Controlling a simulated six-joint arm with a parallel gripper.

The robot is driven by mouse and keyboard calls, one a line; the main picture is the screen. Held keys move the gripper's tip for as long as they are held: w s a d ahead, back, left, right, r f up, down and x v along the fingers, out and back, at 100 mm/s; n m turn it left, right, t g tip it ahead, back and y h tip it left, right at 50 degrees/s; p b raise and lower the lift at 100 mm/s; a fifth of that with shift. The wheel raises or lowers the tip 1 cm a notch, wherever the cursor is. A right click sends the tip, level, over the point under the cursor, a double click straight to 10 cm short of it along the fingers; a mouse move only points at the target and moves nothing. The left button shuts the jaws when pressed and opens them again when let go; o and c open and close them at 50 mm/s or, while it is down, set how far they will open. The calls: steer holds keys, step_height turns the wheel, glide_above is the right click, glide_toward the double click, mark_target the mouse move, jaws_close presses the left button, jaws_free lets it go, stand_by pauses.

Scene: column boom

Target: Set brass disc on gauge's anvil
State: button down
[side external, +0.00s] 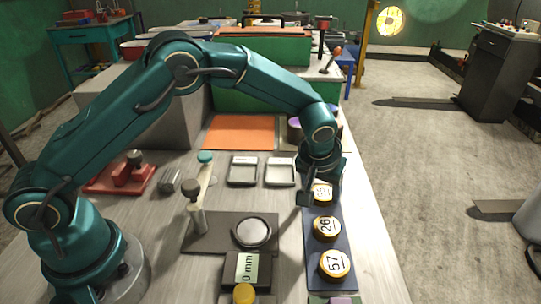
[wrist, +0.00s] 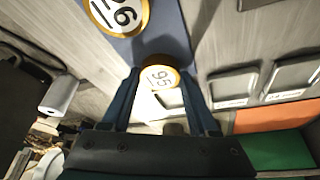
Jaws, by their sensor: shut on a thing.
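A brass disc (wrist: 158,77) with a white numbered face sits between the fingertips of my gripper (wrist: 161,88) in the wrist view. My gripper (side external: 320,184) is shut on it over the far end of the blue mat, and the disc shows partly below the fingers in the side view (side external: 323,194). I cannot tell whether it is clear of the mat. The gauge stands left of the mat; its round grey anvil (side external: 252,232) looks empty. Its display (side external: 247,268) reads 0 mm.
The gauge's post (side external: 198,217) rises left of the anvil. Two grey trays (side external: 243,171) and an orange mat (side external: 239,132) lie behind.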

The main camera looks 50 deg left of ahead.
steer(key=shift+r, duration=0.5)
step_height(320, 180, up, 4)
steer(key=shift+f, duration=0.2)
steer(key=s+a+r, duration=0.3)
steer(key=a+r, duration=0.3)
steer(key=a, duration=0.5)
steer(key=n+y, duration=0.2)
steer(key=n, duration=0.3)
glide_above(253, 228)
steer(key=s, duration=0.1)
steer(key=shift+g, duration=0.5)
steer(key=f, duration=0.9)
steer(key=shift+d+f, duration=0.35)
steer(key=shift+d, duration=0.05)
steer(key=shift+f, duration=0.15)
